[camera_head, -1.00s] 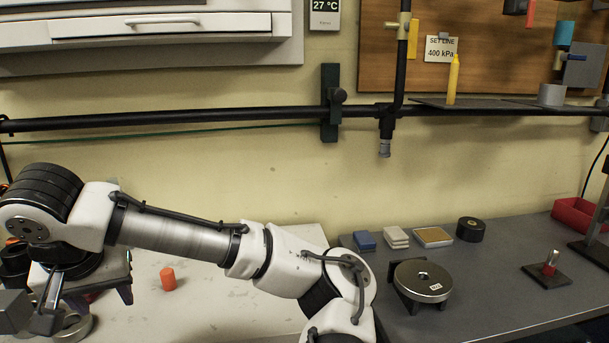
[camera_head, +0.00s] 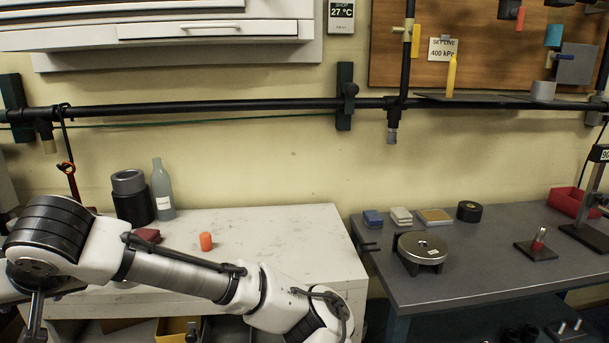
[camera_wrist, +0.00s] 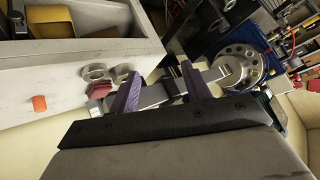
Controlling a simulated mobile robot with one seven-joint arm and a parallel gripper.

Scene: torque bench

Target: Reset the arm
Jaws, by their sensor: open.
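My arm reaches across the lower left of the head view, bent, with its white and grey links above the pale bench (camera_head: 290,225). Part of my gripper shows at the lower left edge of the head view (camera_head: 35,318). In the wrist view my gripper (camera_wrist: 158,90) has its two purple-padded fingers apart, so it is open. I see no loose object clearly held between the fingers. A grey bar shows around them, and I cannot tell what it belongs to.
An orange cylinder (camera_head: 206,241), a grey bottle (camera_head: 162,190) and a dark cylinder (camera_head: 133,207) stand on the pale bench. The grey table (camera_head: 470,270) at right holds a round device (camera_head: 422,246) and small blocks. A black rail (camera_head: 240,106) crosses the wall.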

